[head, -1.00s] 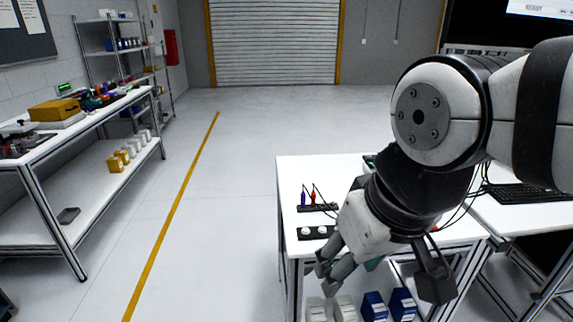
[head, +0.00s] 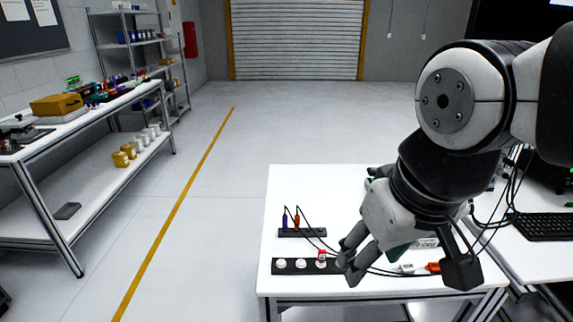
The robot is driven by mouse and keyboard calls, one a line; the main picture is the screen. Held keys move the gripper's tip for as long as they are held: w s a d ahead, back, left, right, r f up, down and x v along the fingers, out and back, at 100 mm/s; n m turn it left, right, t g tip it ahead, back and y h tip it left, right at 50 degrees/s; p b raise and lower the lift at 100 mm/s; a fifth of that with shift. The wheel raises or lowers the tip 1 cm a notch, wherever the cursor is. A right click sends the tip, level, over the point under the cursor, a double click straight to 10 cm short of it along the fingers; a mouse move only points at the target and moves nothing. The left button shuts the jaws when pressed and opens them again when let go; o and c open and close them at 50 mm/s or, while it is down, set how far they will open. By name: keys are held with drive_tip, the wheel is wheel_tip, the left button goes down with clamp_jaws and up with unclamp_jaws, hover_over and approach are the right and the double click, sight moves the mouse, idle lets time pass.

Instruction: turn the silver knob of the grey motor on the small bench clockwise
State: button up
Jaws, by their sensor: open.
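The small white bench (head: 325,189) stands at the lower right of the head view. My gripper (head: 348,262) hangs over its middle, fingers pointing down and left. They are apart with nothing seen between them. I cannot make out the grey motor or its silver knob; my wrist and gripper cover part of the bench top. A dark piece (head: 377,172) shows at the back beside my wrist, too covered to name. A greenish thing (head: 398,252) shows just under my gripper, mostly hidden.
A black strip with white round pieces and a red-marked one (head: 300,266) lies at the bench's front left. Behind it, a black holder (head: 302,233) carries blue and red probes. Cables and an orange connector (head: 433,267) lie at front right. A keyboard (head: 545,227) sits on the right desk.

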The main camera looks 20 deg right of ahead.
drive_tip(key=w+d+f+n+g+h+p, duration=0.1)
drive_tip(key=w+d+f+n+h+p, duration=0.15)
drive_tip(key=w+f+h, duration=0.45)
drive_tip(key=w+d+f+n+g+h+p, duration=0.1)
drive_tip(key=w+d+f+n+g+h, duration=0.2)
drive_tip(key=w, duration=0.9)
drive_tip(key=w+d+f+n+h+p, duration=0.2)
drive_tip(key=w+f+n+h, duration=0.25)
drive_tip(key=w, duration=0.45)
drive_tip(key=shift+m, duration=0.3)
drive_tip(key=x, duration=0.4)
drive_tip(key=p+x, duration=0.1)
drive_tip(key=x, duration=0.8)
drive_tip(key=shift+w+d+f+p, duration=0.2)
drive_tip(key=shift+w+f+p, duration=0.05)
drive_tip(key=shift+f+p, duration=0.15)
drive_tip(key=shift+c, duration=0.6)
clamp_jaws()
